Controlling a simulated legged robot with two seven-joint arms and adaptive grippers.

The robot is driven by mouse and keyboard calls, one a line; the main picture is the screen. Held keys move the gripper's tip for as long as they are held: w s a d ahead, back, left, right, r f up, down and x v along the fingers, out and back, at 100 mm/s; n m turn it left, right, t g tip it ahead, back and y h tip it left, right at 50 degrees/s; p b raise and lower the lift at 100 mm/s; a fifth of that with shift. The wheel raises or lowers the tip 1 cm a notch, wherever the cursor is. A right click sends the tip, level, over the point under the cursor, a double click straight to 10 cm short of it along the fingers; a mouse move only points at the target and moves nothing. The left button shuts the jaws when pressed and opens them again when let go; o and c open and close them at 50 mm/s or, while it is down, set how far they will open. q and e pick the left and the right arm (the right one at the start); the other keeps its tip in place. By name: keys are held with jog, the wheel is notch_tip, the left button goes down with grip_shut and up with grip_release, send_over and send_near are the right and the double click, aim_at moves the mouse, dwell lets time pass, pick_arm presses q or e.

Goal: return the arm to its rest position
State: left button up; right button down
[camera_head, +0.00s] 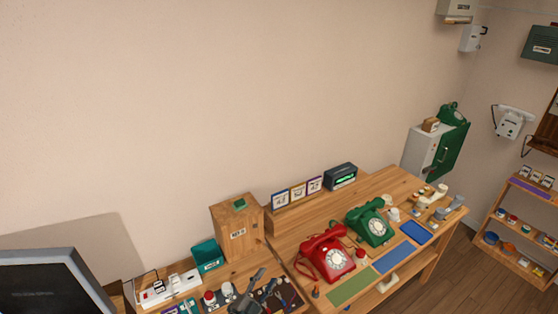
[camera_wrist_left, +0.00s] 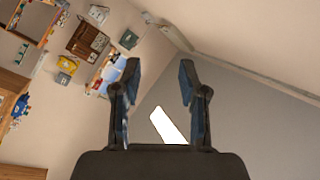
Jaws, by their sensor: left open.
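My left gripper (camera_head: 268,279) shows small and dark at the bottom middle of the head view, in front of the wooden desk. In the left wrist view its two fingers (camera_wrist_left: 158,72) stand apart with nothing between them, only wall and ceiling behind. The red dial phone (camera_head: 325,254) and the green dial phone (camera_head: 370,223) stand on the desk to the right of the gripper. My right gripper does not show in either view.
A wooden box (camera_head: 237,229) and a teal box (camera_head: 207,255) stand behind and left of the gripper. A white power strip (camera_head: 170,288) lies further left. A dark screen (camera_head: 50,283) fills the lower left corner. A small shelf (camera_head: 515,235) stands at the right.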

pick_arm(q)
jog(key=s+a+f+n+g+y, duration=0.4)
jog(key=s+a+f+n+y, duration=0.65)
jog(key=a, duration=0.25)
jog(key=s+a+f+n+g, duration=0.2)
jog(key=s+f+g, duration=0.25)
jog(key=s, duration=0.55)
jog(key=s+a+f+n+g, duration=0.1)
jog(key=s+a+f+g, duration=0.3)
jog(key=s, duration=0.7)
notch_tip(320, 180, down, 28)
jog(key=s+d+g+b, duration=0.1)
jog(key=d+g+b, duration=0.1)
jog(key=b, duration=0.2)
jog(key=s+a+f+g+b, duration=0.1)
jog(key=s+a+f+b, duration=0.2)
jog(key=s+f, duration=1.5)
notch_tip(320, 180, down, 3)
jog(key=shift+a+r, duration=0.1)
jog(key=shift+a, duration=0.1)
jog(key=shift+g, duration=0.25)
